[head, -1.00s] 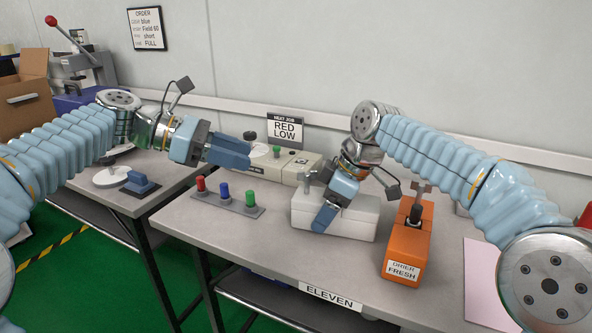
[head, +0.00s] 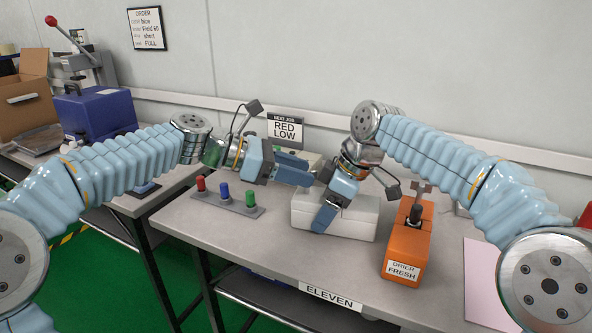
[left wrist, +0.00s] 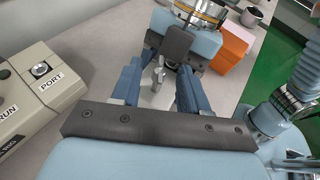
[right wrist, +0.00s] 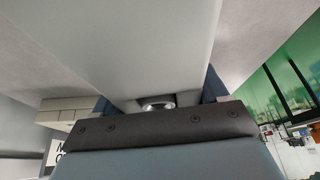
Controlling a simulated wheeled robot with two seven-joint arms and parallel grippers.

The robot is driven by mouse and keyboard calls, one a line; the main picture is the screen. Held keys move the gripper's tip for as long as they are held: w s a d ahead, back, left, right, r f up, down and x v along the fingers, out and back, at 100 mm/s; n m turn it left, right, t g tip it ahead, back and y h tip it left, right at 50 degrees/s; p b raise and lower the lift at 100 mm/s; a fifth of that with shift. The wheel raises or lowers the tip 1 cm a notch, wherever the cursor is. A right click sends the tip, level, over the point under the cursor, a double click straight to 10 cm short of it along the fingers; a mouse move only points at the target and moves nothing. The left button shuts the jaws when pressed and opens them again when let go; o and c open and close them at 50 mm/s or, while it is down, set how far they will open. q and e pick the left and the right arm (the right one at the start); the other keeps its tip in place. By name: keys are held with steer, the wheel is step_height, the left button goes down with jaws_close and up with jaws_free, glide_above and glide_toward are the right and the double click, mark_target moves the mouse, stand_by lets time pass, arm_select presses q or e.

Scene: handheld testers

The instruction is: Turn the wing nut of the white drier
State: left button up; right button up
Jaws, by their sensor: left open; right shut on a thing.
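The white drier (head: 350,224) is a white box on the table, in the middle of the head view. My right gripper (head: 323,221) is shut on its body; the white body also fills the space between the fingers in the right wrist view (right wrist: 130,45). My left gripper (head: 308,174) is open, just above the left end of the drier. In the left wrist view the grey metal wing nut (left wrist: 158,72) stands between the open fingers, with no clear contact on either side. The wing nut is hidden behind my grippers in the head view.
An orange drier (head: 407,240) with its own wing nut stands close on the right. A board with red, blue and green knobs (head: 228,200) lies on the left. A beige device (left wrist: 38,90) marked PORT and RUN is behind. A pink sheet (head: 482,265) lies far right.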

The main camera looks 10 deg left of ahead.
arm_select(q)
steer(key=shift+c, duration=0.2)
jaws_close()
steer(key=shift+w+m+g, duration=0.1)
steer(key=shift+m+g, duration=0.2)
steer(key=m+g, duration=0.1)
steer(key=g, duration=0.1)
steer(key=m+g, duration=0.1)
steer(key=m, duration=0.1)
steer(key=shift+w+g+h, duration=0.35)
steer(key=shift+g+h, duration=0.05)
steer(key=shift+w+m+g+y, duration=0.15)
steer(key=shift+m+g+y, duration=0.1)
steer(key=shift+m+g, duration=0.75)
steer(key=shift+w+m+g+y, duration=0.15)
steer(key=shift+m+g+y, duration=0.1)
steer(key=shift+m+g, duration=0.75)
steer(key=shift+g, duration=0.3)
steer(key=shift+o, duration=0.2)
jaws_free()
